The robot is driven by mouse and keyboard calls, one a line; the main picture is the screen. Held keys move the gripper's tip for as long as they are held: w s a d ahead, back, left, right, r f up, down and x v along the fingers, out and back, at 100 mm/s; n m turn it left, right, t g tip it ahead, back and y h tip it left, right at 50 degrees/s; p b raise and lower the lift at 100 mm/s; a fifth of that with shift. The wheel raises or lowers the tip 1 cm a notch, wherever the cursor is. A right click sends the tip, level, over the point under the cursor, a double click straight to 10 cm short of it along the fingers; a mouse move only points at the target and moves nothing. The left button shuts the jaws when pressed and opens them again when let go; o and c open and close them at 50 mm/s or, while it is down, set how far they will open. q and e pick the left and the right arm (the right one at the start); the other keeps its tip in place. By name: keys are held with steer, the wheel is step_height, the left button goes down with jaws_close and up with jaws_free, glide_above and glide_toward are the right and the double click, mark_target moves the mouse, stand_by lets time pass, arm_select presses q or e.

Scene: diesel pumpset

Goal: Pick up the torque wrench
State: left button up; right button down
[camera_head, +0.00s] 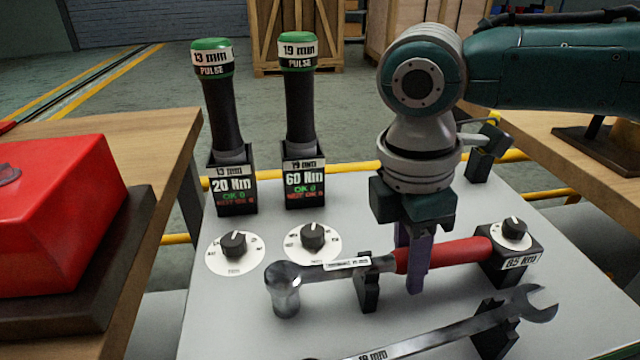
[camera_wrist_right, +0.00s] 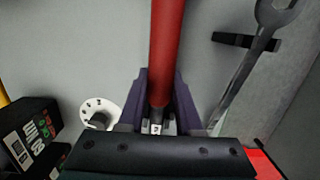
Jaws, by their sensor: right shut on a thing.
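The torque wrench (camera_head: 446,254) has a red handle and a grey metal shaft with a socket head at its left end. It lies across black holders on the grey panel. My right gripper (camera_head: 415,278) comes down from above with purple fingers on either side of the wrench, near where the red handle meets the shaft. It is shut on the wrench. In the right wrist view the red handle (camera_wrist_right: 166,50) runs between the two purple fingers (camera_wrist_right: 158,98). My left gripper is not in view.
An open-end spanner (camera_head: 440,335) lies in front of the wrench. Two green-capped pulse tools stand in holders marked 20 Nm (camera_head: 232,185) and 60 Nm (camera_head: 304,178), with dials before them. A red box (camera_head: 60,215) is on the wooden table at left.

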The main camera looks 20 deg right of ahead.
steer(key=shift+r, duration=0.15)
stand_by(0.6)
step_height(320, 180, up, 20)
steer(key=p, duration=0.4)
steer(key=shift+p, duration=0.35)
steer(key=c, duration=1.1)
jaws_free()
jaws_close()
